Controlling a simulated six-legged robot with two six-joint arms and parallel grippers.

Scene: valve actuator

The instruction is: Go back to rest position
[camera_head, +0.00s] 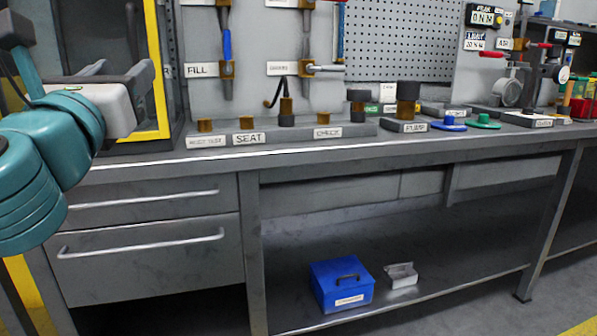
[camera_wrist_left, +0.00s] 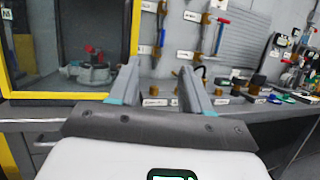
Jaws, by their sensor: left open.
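My left gripper (camera_head: 100,79) comes in from the left in the head view, raised in front of the yellow-framed cabinet and above the drawers. In the left wrist view its two fingers (camera_wrist_left: 158,88) stand apart with nothing between them, pointing toward the workbench. The arm behind it is teal and partly cut off by the left picture edge. My right gripper does not show in either view.
The grey workbench (camera_head: 330,150) carries labelled blocks and several fittings. The yellow-framed cabinet (camera_head: 162,70) stands at the left; the wrist view shows a red-handled valve (camera_wrist_left: 90,68) inside. A blue box (camera_head: 342,285) sits on the lower shelf. Floor is clear at lower right.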

